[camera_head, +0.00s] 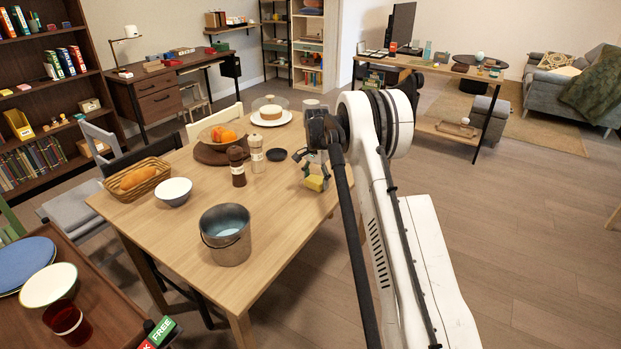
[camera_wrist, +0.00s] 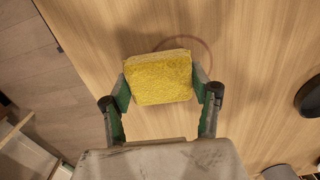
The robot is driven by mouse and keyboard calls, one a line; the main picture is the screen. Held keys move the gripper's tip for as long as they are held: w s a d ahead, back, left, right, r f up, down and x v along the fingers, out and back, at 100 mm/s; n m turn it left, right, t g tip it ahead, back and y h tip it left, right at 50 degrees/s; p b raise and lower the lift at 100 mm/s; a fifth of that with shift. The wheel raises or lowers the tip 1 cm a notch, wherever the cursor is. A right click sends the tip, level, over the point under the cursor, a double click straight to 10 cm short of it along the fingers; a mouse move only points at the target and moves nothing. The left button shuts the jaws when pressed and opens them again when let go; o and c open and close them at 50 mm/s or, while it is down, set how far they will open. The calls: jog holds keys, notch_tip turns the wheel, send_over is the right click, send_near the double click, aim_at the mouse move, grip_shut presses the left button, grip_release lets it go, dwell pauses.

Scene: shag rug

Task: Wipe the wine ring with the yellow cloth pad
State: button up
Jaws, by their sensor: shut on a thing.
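The yellow cloth pad (camera_wrist: 160,80) is between the two fingers of my gripper (camera_wrist: 164,88), which is shut on it, in the wrist view. The pad also shows in the head view (camera_head: 315,183) at the right side of the wooden table (camera_head: 180,240), below my gripper (camera_head: 316,170). The wine ring (camera_wrist: 207,52) is a thin reddish arc on the tabletop, just beyond the pad's upper right corner in the wrist view. The pad hides part of it. I cannot tell whether the pad touches the table.
A metal bucket (camera_head: 226,234) stands nearer the front. A bread basket (camera_head: 138,179) and a bowl (camera_head: 174,191) are further left. The table's right edge is close.

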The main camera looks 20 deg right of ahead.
aim_at(301, 181)
jog(key=shift+s+d, duration=0.3)
jog(key=shift+s, duration=0.1)
jog(key=shift+r+p, duration=0.2)
jog(key=shift+p, duration=0.25)
jog(key=shift+w+a+f+b, duration=0.3)
jog(key=shift+w+a, duration=0.2)
jog(key=shift+w, duration=0.25)
jog(key=shift+w+a+r, duration=0.1)
jog(key=shift+w+a, duration=0.35)
jog(key=shift+w, duration=0.3)
jog(key=shift+w+a+f, duration=0.1)
jog(key=shift+w+a, duration=0.4)
jog(key=shift+w, duration=0.2)
jog(key=shift+w+a+r, duration=0.1)
jog(key=shift+w+a, duration=0.35)
jog(key=shift+w, duration=0.3)
jog(key=shift+w+a+r, duration=0.15)
jog(key=shift+w, duration=0.1)
notch_tip(301, 181, up, 3)
jog(key=shift+s+r, duration=0.1)
jog(key=shift+r, duration=0.05)
jog(key=shift+r+p, duration=1.05)
jog(key=shift+r, duration=1.25)
jog(key=shift+p, duration=0.3)
